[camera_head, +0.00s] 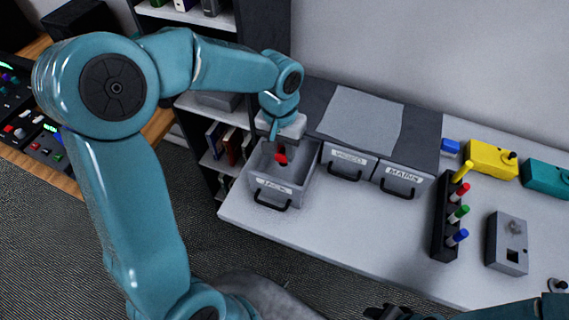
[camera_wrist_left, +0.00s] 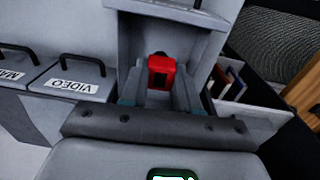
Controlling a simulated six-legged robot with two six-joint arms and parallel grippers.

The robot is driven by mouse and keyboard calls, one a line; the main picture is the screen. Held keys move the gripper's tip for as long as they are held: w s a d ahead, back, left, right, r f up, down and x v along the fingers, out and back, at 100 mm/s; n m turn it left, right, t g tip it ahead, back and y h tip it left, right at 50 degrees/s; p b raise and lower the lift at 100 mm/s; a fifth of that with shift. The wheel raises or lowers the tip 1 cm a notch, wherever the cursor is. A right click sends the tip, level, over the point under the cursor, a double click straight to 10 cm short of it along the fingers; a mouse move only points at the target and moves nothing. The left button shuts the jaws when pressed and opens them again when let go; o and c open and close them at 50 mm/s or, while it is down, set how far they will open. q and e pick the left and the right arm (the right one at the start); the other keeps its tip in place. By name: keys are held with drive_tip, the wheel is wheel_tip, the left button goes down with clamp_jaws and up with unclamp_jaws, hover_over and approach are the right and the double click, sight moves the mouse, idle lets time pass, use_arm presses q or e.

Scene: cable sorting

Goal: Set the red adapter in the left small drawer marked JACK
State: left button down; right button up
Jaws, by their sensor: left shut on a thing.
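The red adapter (camera_head: 281,158) is in my left gripper (camera_head: 279,146), which is shut on it. The gripper points down over the open drawer marked JACK (camera_head: 273,190), the leftmost of the three small drawers. The adapter shows against the drawer's inside; I cannot tell if it touches the floor. In the left wrist view the red adapter (camera_wrist_left: 161,72) sits between the fingers, with the grey drawer walls around it. My right gripper (camera_head: 385,312) shows only as a dark part at the bottom edge, and its jaws are unclear.
The drawers marked VIDEO (camera_head: 347,163) and MAINS (camera_head: 402,179) are shut. A black rack (camera_head: 447,215) with coloured plugs, a yellow box (camera_head: 490,159), a teal box (camera_head: 546,177) and a grey box (camera_head: 507,243) stand to the right. The white tabletop in front is clear.

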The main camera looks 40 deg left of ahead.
sight(282, 151)
use_arm(q)
wheel_tip(282, 151, down, 7)
drive_tip(key=shift+d+f, duration=0.1)
drive_tip(key=shift+f, duration=0.05)
idle(0.4)
drive_tip(key=shift+f, duration=0.2)
drive_tip(key=c, duration=0.8)
unclamp_jaws()
drive_tip(key=shift+r, duration=0.1)
drive_tip(key=r, duration=1.2)
drive_tip(key=shift+a+r, duration=0.2)
drive_tip(key=shift+a, duration=0.05)
